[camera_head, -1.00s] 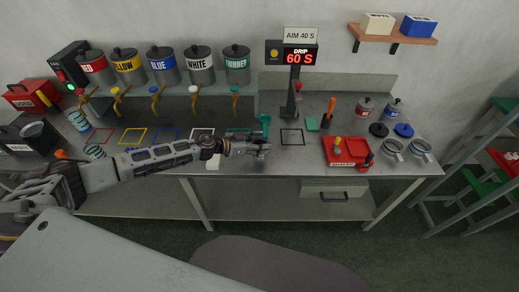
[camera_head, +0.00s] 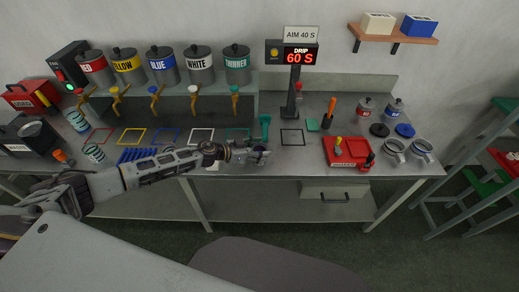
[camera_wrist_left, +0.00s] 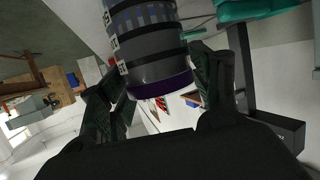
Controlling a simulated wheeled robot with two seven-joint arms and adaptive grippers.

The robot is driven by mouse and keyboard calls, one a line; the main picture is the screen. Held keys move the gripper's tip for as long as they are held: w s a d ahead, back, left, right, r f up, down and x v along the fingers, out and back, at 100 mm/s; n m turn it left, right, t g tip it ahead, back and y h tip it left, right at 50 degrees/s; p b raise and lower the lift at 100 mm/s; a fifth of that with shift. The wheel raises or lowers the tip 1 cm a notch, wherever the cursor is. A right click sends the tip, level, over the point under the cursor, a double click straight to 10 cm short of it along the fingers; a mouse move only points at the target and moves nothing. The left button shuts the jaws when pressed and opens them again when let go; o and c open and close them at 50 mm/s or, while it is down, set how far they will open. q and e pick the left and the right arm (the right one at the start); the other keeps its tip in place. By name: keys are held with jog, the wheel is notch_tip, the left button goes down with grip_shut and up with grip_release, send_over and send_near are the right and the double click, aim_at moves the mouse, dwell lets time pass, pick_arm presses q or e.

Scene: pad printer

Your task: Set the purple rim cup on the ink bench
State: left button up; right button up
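The purple rim cup (camera_wrist_left: 150,50) shows large in the left wrist view, a grey banded cup with a purple rim. My left gripper (camera_wrist_left: 158,92) has a finger on each side of it and appears shut on it. In the head view my left gripper (camera_head: 260,154) is over the front part of the grey metal ink bench (camera_head: 310,163); the cup is hard to make out there. I cannot tell whether its base touches the bench. My right gripper is not in view.
A teal upright object (camera_head: 265,126) stands just behind my gripper. A drip display (camera_head: 298,57) reads 60 S. A red tray (camera_head: 346,150) and mugs (camera_head: 394,149) are to the right. Dispensers with taps line the back left.

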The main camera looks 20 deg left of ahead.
pick_arm(q)
jog(key=shift+o, duration=0.5)
jog(key=shift+r, duration=0.15)
jog(key=b+v, duration=0.1)
jog(key=v, duration=1.1)
dwell(0.4)
